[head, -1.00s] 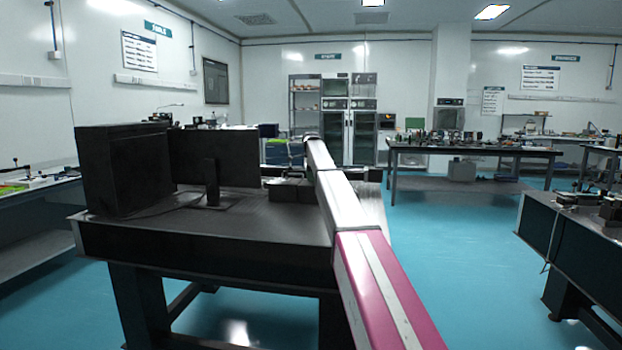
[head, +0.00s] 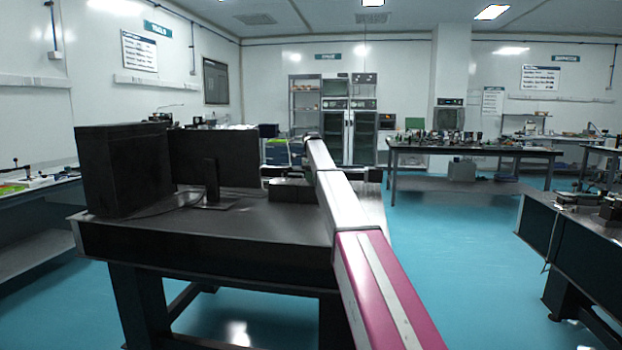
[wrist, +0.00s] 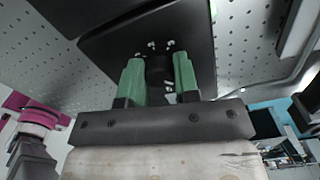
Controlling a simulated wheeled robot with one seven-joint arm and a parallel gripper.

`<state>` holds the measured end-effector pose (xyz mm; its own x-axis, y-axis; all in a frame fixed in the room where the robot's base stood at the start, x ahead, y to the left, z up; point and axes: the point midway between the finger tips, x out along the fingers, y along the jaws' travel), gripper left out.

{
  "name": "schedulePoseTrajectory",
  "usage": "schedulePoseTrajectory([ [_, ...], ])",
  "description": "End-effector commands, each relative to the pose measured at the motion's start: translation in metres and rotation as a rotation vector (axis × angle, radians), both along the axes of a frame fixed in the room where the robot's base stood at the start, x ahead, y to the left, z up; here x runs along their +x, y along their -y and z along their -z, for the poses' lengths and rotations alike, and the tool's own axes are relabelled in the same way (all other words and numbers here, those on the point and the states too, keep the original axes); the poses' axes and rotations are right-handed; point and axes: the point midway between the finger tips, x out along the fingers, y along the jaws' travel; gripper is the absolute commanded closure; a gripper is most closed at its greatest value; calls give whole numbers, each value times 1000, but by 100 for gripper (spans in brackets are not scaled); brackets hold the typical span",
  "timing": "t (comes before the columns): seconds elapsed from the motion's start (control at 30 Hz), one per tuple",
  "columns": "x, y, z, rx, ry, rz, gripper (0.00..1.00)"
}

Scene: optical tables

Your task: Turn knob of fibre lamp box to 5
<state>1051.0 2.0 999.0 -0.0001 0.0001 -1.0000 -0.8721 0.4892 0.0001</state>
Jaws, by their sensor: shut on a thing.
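In the wrist view the fibre lamp box (wrist: 105,48) shows as a dark panel with a ring of small white marks. Its round black knob (wrist: 158,68) sits between the two green fingers of my gripper (wrist: 159,72). The fingers are shut on the knob, one on each side. The number the knob points to is too small to read. In the head view a low dark box (head: 291,190), perhaps the lamp box, stands on the table beside my arm. My arm hides the gripper there.
The dark table (head: 262,222) also holds a black monitor (head: 212,172) and a large black case (head: 122,170) at left. A perforated plate (wrist: 245,45) lies around the box in the wrist view. Blue floor is clear to the right of the table.

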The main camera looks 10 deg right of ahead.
Motion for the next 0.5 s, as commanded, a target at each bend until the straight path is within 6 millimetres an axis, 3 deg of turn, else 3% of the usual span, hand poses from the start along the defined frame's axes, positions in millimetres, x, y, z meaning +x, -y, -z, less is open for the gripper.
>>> schedulePoseTrajectory([
  [0.3, 0, 0, 0, 0, 1, 1, 94],
  [0.33, 0, 0, 0, 0, 1, 1, 68],
  [0.4, 0, 0, 0, 0, 1, 1, 45],
  [0.5, 0, 0, 0, 0, 1, 0, 45],
])
